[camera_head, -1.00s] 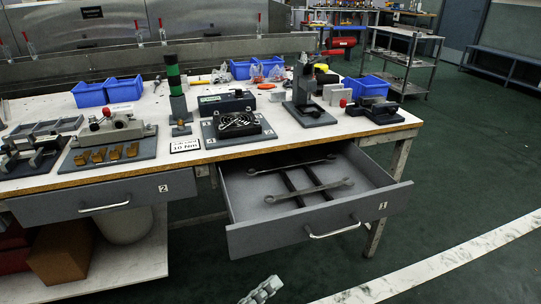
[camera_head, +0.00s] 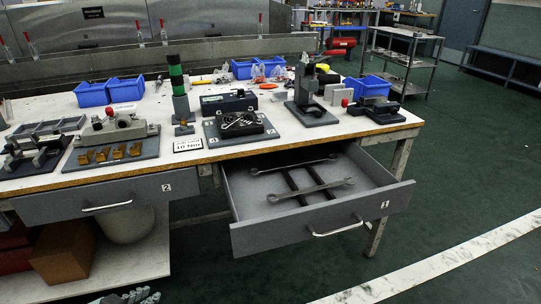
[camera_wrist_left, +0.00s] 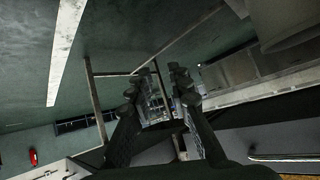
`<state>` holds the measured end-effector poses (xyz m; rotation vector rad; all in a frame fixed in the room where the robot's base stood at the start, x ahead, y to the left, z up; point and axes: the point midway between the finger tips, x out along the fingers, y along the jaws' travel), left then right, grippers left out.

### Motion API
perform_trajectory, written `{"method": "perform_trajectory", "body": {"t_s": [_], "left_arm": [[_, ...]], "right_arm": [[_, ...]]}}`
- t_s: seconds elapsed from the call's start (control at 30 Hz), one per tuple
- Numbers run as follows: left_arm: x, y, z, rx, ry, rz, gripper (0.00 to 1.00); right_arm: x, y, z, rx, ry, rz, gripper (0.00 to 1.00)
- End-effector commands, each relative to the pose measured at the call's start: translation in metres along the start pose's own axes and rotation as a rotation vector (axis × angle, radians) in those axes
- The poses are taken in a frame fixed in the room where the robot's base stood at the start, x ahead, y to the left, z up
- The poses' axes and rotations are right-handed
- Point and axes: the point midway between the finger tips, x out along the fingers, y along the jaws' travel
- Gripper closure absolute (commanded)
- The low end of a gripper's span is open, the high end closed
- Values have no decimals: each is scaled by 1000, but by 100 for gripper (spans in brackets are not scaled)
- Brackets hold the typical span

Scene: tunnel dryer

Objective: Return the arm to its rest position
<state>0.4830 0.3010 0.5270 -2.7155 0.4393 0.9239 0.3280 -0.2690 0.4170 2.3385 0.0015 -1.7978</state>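The tips of my left gripper (camera_head: 130,297) show at the bottom edge of the head view, low and in front of the bench. In the left wrist view its two dark fingers (camera_wrist_left: 159,84) stand apart with nothing visible between them. The rest of my left arm is out of the head view. My right gripper is in neither view.
The workbench (camera_head: 300,136) carries fixtures, blue bins (camera_head: 92,94) and a stack light (camera_head: 178,88). Drawer 1 (camera_head: 290,238) stands open with two wrenches inside and juts forward. Drawer 2 (camera_head: 60,202) looks closed. Green floor is free at the right.

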Motion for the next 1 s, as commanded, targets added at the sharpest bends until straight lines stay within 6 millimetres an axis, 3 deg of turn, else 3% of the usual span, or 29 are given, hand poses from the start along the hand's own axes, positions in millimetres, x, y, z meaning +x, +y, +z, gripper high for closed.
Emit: {"method": "perform_trajectory", "body": {"t_s": [0.03, 0.1, 0.2, 0.4, 0.57, 0.87, 1.0], "left_arm": [[-7, -29, 16, 75, -78, -87, 81], [-20, -66, 35, 176, -190, -191, 81], [-41, -108, 55, 285, -332, -299, 81], [-88, -166, 84, 427, -574, -436, 81], [-129, -200, 100, 504, -756, -508, 81], [-98, -105, 148, 265, -739, -390, 81], [-80, -43, 163, 120, -721, -318, 81]], "right_arm": [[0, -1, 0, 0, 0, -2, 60], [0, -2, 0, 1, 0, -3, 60], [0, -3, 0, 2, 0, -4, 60], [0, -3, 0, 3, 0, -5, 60], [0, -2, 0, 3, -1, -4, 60], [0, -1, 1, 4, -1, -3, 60], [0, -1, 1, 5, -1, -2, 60]]}}
